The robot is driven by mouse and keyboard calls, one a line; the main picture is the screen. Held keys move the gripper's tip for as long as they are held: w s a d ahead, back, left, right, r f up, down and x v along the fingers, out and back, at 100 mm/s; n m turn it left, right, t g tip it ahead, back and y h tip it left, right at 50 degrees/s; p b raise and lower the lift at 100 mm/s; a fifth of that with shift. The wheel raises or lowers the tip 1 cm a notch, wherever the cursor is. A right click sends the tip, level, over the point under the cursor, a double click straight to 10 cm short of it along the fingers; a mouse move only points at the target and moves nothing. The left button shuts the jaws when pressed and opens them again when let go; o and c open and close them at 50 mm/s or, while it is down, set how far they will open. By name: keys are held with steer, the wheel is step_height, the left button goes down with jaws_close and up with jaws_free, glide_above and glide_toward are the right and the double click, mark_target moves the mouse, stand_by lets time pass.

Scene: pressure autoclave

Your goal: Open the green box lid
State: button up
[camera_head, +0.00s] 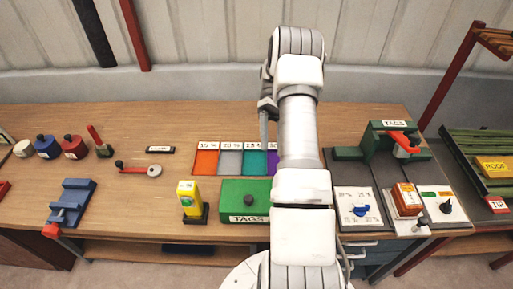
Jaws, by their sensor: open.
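The green box (236,210) sits near the table's front edge, left of my arm, with a white "TAGS" label on its front. Its green lid (232,189) appears shut flat on top, with a small dark round knob (249,198) on it. My arm covers the area just right of the box. My gripper (265,118) shows only in part, beside my arm and farther back than the box. It is open, apart from the lid, with nothing visible in it; its fingertips are hard to make out.
A yellow device (190,200) stands close left of the box. Coloured bins (206,161) lie behind it. A green press-like fixture (378,140) with a red handle, an orange box (406,198) and dial panels stand right of my arm. A blue clamp (72,200) is far left.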

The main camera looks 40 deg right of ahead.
steer(key=shift+s+d+r, duration=0.7)
steer(key=shift+s, duration=0.3)
steer(key=shift+s+d+r, duration=0.65)
steer(key=shift+s+r, duration=0.05)
steer(key=shift+s, duration=0.25)
steer(key=shift+r, duration=0.1)
